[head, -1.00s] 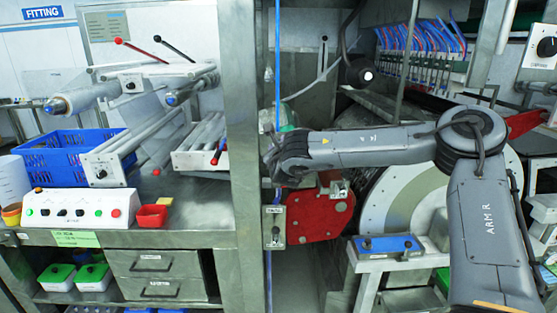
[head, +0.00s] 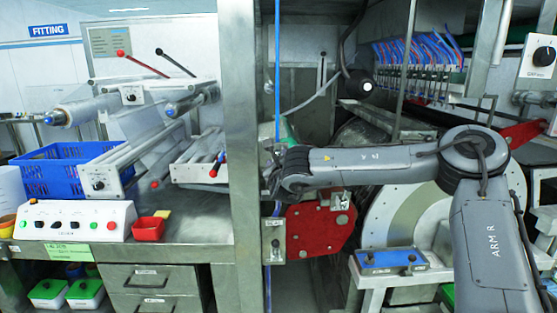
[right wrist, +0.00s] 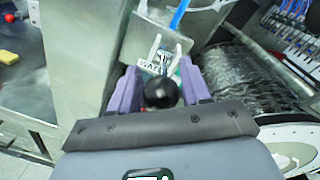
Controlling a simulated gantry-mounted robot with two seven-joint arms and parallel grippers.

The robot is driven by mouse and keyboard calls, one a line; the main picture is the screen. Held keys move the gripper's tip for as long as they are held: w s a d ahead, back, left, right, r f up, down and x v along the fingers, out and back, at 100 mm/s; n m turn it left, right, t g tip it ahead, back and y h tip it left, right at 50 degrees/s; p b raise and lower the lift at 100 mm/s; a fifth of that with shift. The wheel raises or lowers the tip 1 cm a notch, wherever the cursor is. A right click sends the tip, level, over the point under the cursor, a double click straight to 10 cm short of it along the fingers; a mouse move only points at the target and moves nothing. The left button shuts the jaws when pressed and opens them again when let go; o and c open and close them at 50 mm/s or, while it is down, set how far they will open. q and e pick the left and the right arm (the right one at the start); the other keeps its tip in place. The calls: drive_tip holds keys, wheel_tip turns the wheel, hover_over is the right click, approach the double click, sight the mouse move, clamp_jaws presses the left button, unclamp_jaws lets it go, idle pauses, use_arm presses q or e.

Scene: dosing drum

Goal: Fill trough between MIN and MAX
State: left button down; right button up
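My right gripper (right wrist: 160,78) has purple finger parts and pale tips. A round black knob (right wrist: 160,93) lies between its fingers; whether they press on it is unclear. Just beyond the tips are a small lettered plate (right wrist: 153,62) and a blue pipe (right wrist: 180,13). In the head view the blue pipe (head: 277,70) runs vertically beside the steel post, and my right gripper's fingers are too small to make out there. The large drum shows dark and ridged in the wrist view (right wrist: 252,72), with a pale end disc (head: 385,212). I cannot make out the trough's level or MIN and MAX marks. My left gripper is out of view.
A steel post (head: 243,120) stands left of the pipe. A red plate (head: 318,232) and a blue control box (head: 393,261) are below my right arm. A row of blue and red hoses (head: 415,60) is at upper right. The left bench holds a blue crate (head: 65,172).

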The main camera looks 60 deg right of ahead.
drive_tip(key=shift+o, duration=0.7)
drive_tip(key=shift+r, duration=0.1)
drive_tip(key=shift+a+r, duration=0.1)
drive_tip(key=v, duration=1)
drive_tip(key=shift+s+a, duration=0.2)
drive_tip(key=shift+a, duration=0.05)
